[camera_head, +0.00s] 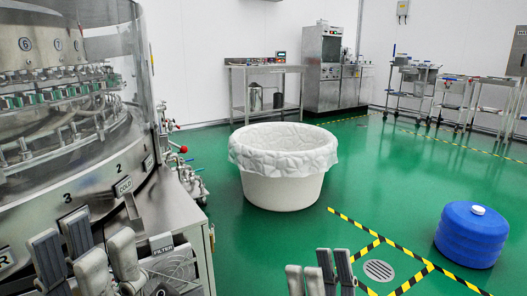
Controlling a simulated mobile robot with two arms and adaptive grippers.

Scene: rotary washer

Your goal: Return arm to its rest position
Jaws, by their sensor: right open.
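My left gripper (84,250) is at the lower left, in front of the rotary washer (75,175). Its grey fingers point up and stand apart, with nothing between them. My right gripper (320,275) is at the bottom, right of centre, over the green floor. Its fingers also point up, and it is open and empty. Only the finger ends of the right gripper show. The rest of both arms is mostly cut off by the bottom edge.
A white lined tub (283,190) stands on the floor ahead. A blue drum (472,234) stands at the right, near a floor drain (379,270) framed by striped tape. A steel table (268,70) and trolleys line the back.

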